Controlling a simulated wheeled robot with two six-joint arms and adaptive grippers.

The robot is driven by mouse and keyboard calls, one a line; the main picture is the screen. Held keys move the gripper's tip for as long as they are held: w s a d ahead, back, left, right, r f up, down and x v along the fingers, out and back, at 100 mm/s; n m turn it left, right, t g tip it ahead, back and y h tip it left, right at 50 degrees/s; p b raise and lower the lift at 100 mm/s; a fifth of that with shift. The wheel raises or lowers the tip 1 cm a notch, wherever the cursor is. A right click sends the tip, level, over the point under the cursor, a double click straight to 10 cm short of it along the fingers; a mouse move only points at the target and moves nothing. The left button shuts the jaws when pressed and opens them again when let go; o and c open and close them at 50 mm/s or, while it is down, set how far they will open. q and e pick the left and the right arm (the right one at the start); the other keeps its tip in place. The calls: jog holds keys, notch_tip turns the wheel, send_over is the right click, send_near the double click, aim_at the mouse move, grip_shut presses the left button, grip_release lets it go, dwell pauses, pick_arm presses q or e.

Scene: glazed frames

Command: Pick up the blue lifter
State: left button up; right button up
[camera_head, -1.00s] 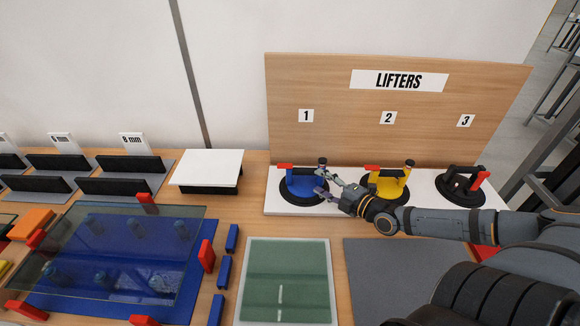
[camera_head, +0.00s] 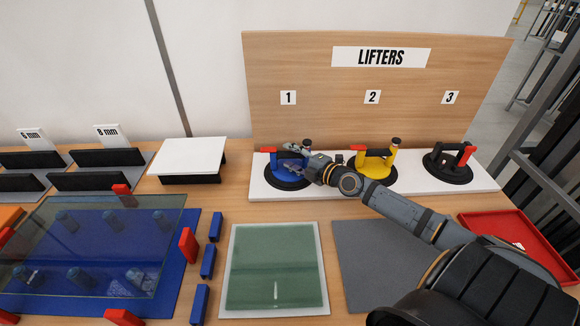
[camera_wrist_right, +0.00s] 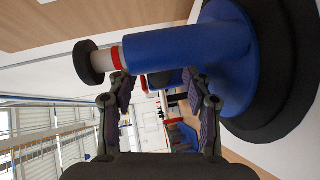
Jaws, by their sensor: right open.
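The blue lifter (camera_head: 284,178) stands on its black round base at spot 1 of the white shelf. My left gripper is not in view.
The yellow lifter (camera_head: 372,170) stands close to the right of my gripper, with a black lifter (camera_head: 447,165) beyond it. The wooden LIFTERS board (camera_head: 375,100) rises behind.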

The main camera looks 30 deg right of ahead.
jog(key=shift+w+r+p, duration=0.15)
jog(key=shift+w+p, duration=0.15)
jog(key=shift+w, duration=0.35)
jog(key=shift+w+a+f, duration=0.25)
jog(key=shift+w+a, duration=0.05)
jog(key=shift+w, duration=0.2)
grip_shut()
jog(key=shift+r, duration=0.1)
